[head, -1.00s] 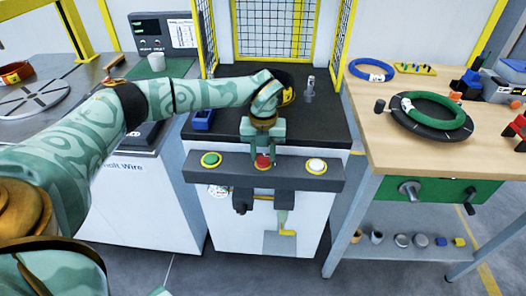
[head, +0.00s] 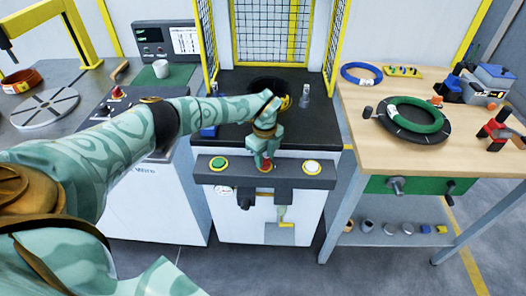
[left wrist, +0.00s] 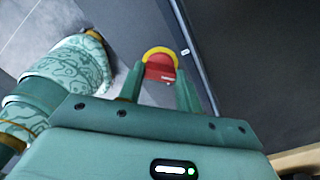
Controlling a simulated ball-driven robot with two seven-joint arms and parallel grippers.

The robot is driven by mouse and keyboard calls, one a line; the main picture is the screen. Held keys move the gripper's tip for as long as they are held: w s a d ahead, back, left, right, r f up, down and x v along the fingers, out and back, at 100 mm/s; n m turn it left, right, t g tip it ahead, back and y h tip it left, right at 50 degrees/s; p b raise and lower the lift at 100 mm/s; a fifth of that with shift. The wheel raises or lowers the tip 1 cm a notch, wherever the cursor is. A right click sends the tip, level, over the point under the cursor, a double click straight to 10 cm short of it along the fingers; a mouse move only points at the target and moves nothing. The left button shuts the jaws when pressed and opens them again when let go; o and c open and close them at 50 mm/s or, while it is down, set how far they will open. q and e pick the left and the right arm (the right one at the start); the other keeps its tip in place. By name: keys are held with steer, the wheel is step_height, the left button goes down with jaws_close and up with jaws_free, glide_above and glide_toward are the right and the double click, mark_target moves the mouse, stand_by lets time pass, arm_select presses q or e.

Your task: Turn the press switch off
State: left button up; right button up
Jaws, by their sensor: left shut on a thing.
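The press's front control bar (head: 218,178) carries a red button (head: 265,168) in the middle, a green button (head: 218,163) on the left and a white button (head: 312,167) on the right. My left gripper (head: 264,158) reaches down over the red button, its fingers at the button's sides and partly hiding it. In the left wrist view the red button (left wrist: 160,67) with its yellow ring lies between the two fingertips of my left gripper (left wrist: 160,76), which is shut on it. My right gripper is not in view.
The press (head: 318,130) has a dark top and a yellow-framed mesh guard (head: 268,30). A wooden table (head: 372,150) with a green coil (head: 413,112) and a blue ring (head: 362,73) stands at right. A grey bench (head: 85,135) stands at left.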

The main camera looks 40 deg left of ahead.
mark_target(265, 159)
arm_select(q)
steer(key=n+p, duration=0.1)
steer(key=n, duration=0.1)
steer(key=n+p, duration=0.2)
steer(key=shift+r+n, duration=0.2)
steer(key=shift+n, duration=0.1)
steer(key=shift+f+n+p, duration=0.15)
steer(key=shift+n+p, duration=0.95)
steer(key=shift+n, duration=0.8)
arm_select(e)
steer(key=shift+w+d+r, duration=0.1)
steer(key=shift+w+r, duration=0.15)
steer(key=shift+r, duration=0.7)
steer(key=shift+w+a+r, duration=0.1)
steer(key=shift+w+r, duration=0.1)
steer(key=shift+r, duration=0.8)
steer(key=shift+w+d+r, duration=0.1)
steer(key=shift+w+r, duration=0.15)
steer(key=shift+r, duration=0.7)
arm_select(q)
steer(key=o, duration=1)
